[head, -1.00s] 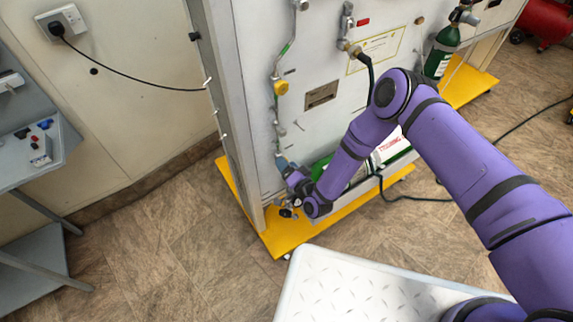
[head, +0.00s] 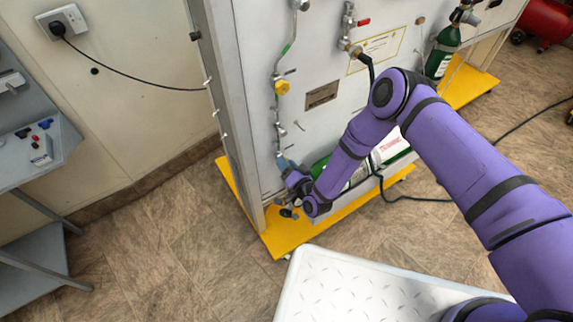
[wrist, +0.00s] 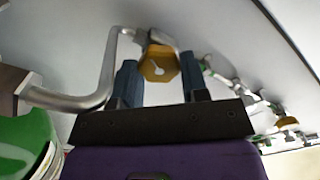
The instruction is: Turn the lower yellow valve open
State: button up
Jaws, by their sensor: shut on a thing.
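The lower yellow valve (wrist: 159,64) is on the pipework in the wrist view, an angular yellow knob with a pale mark on its face. My gripper (head: 283,164) is at the bottom of the panel's left pipe line. Its two blue-grey fingers stand on either side of the lower valve, and it is shut on it. In the head view my gripper hides this valve. Another yellow valve (head: 282,87) sits higher on the same pipe line and also shows at the right of the wrist view (wrist: 287,121).
A bent metal pipe (wrist: 105,75) runs close left of my fingers. A green cylinder (wrist: 28,140) is at the lower left of the wrist view. The panel's yellow base (head: 290,236) juts out below. A grey bench (head: 30,160) stands at the left; open floor lies between.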

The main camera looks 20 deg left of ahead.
jog(key=shift+s+n, duration=0.1)
jog(key=shift+n, duration=3.2)
jog(key=o, duration=0.9)
jog(key=shift+o, duration=0.2)
jog(key=v, duration=1)
jog(key=shift+s+d, duration=0.25)
jog(key=shift+s, duration=0.05)
